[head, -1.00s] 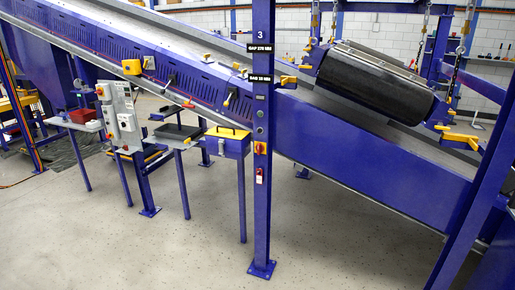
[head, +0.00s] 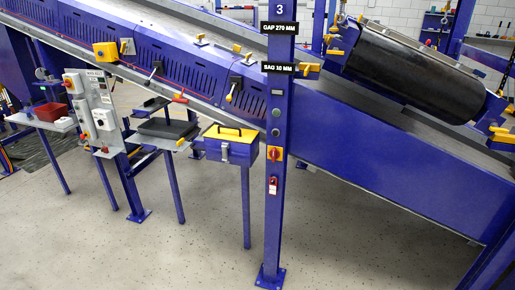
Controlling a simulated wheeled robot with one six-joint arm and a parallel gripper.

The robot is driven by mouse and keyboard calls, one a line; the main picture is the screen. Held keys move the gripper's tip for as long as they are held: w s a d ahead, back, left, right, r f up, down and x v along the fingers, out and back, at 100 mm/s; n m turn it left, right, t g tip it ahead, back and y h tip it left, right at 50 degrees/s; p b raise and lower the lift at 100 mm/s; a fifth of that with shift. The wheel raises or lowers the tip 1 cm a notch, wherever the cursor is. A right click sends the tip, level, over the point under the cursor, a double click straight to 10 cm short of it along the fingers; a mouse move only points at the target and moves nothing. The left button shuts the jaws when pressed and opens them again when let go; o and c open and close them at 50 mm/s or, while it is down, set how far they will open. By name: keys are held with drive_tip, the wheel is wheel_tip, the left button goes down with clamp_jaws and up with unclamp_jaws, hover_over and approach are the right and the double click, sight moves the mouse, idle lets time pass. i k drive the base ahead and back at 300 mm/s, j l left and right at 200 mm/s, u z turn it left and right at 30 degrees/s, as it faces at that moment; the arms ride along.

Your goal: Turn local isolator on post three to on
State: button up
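Post three (head: 278,210) is a blue upright marked "3" at its top, standing right of the middle in the head view. The local isolator (head: 275,153) is a red rotary knob on a yellow plate, partway down the post. Its exact handle angle is too small to read. Below it hangs a small red and white item (head: 273,186), like a padlock or tag. Round grey fittings sit above the isolator on the post. My gripper is not in view.
A blue box with a yellow lid (head: 231,144) stands left of the post. A grey control panel (head: 95,108) and a tray table (head: 168,128) stand farther left. The sloping blue conveyor (head: 380,150) runs behind, under the black magnet drum (head: 408,82). The front floor (head: 180,255) is clear.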

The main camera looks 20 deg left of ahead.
sight(275, 153)
drive_tip(key=i+j, duration=0.3)
drive_tip(key=j, duration=0.2)
drive_tip(key=i+j, duration=0.3)
drive_tip(key=j, duration=0.2)
drive_tip(key=i+j+u, duration=0.1)
drive_tip(key=i+j, duration=0.2)
drive_tip(key=j, duration=0.2)
drive_tip(key=i+j, duration=0.35)
drive_tip(key=j, duration=0.15)
